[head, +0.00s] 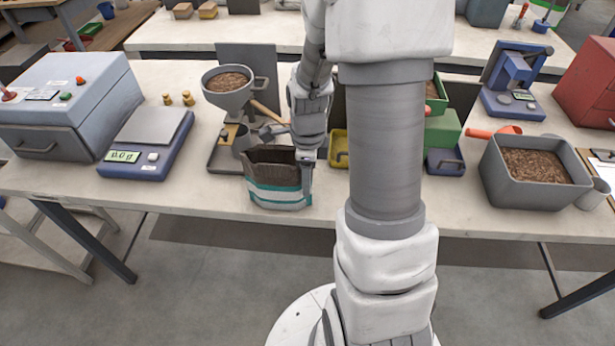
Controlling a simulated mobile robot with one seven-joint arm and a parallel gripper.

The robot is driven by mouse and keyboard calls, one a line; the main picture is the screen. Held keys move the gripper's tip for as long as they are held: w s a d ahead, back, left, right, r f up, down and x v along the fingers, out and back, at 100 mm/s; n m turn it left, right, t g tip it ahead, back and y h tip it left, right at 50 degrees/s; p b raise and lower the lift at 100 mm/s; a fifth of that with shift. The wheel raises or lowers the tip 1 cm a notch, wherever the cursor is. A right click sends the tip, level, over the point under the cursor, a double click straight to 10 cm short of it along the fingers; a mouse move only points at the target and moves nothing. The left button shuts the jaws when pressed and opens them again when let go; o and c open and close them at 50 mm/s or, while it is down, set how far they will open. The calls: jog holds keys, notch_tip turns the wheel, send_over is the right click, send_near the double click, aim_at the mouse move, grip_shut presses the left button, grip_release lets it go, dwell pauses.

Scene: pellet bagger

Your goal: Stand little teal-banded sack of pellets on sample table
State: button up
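The little sack (278,194) is pale with a teal band and has an open brown top. It looks upright at the front edge of the near table, in front of the funnel stand. Whether its base rests on the table is unclear. My gripper (306,172) points down at the sack's right rim, with a grey finger along its right side. The other finger is hidden, so its grip does not show. The near table (218,200) carries the bagging gear. Another pale table (180,32) stands behind it. Neither is marked as the sample table.
A funnel of pellets (230,98) stands behind the sack. A scale (150,143) and a grey-blue machine (75,100) are at left. My arm hides the table's middle.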

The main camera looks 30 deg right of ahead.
notch_tip(320, 180, up, 18)
jog(key=p, duration=0.2)
jog(key=shift+f, duration=0.25)
